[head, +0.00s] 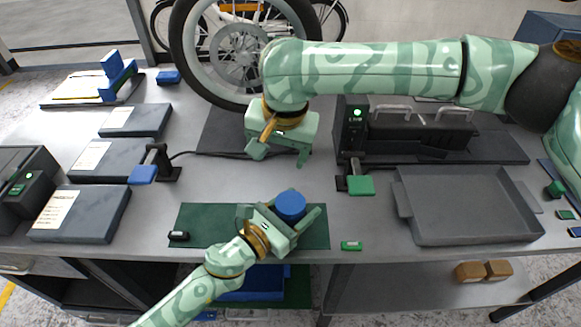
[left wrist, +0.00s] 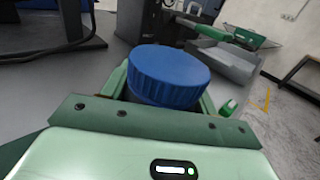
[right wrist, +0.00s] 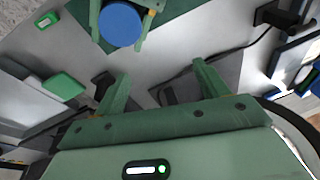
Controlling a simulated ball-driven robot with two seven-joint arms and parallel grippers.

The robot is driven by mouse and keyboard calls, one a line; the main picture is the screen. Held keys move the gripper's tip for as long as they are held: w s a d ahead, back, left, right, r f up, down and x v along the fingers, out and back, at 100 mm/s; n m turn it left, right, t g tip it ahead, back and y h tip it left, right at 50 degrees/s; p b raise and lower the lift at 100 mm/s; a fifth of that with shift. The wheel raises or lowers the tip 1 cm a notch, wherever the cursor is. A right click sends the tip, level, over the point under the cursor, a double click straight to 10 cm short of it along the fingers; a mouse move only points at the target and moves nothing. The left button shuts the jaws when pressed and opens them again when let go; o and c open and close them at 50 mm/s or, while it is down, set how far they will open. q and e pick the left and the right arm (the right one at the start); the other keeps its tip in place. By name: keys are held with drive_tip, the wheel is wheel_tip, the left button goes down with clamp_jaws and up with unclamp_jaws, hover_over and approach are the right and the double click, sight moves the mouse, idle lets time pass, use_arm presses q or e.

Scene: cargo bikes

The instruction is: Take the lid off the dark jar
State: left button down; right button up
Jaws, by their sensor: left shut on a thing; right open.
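The dark jar (left wrist: 150,101) shows only as a dark strip under its blue ribbed lid (left wrist: 168,76) in the left wrist view. The blue lid (head: 290,204) sits on top of the jar in the head view, above the green mat. My left gripper (head: 282,222) is shut around the jar below the lid. The lid also shows from above in the right wrist view (right wrist: 121,24). My right gripper (head: 280,152) is open and empty, above the table behind the jar. Its two fingers (right wrist: 160,85) show apart in the right wrist view.
A dark green mat (head: 196,217) lies at the front edge. A grey tray (head: 465,205) is to the right. A green pad on a stand (head: 361,185) and a blue pad (head: 143,174) stand on the table. A bike wheel (head: 181,60) rises behind my right gripper.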

sight(290, 202)
drive_tip(key=s, duration=0.1)
drive_tip(key=s+d+m+g+h, duration=0.1)
drive_tip(key=s+d+f+m+g, duration=0.1)
drive_tip(key=shift+s+d, duration=0.15)
drive_tip(key=shift+s, duration=0.25)
wheel_tip(290, 202, down, 8)
drive_tip(key=shift+s+r, duration=0.1)
drive_tip(key=shift+r, duration=0.05)
drive_tip(key=c, duration=1)
drive_tip(key=n, duration=0.3)
drive_tip(key=o, duration=1.1)
drive_tip(key=shift+r, duration=0.1)
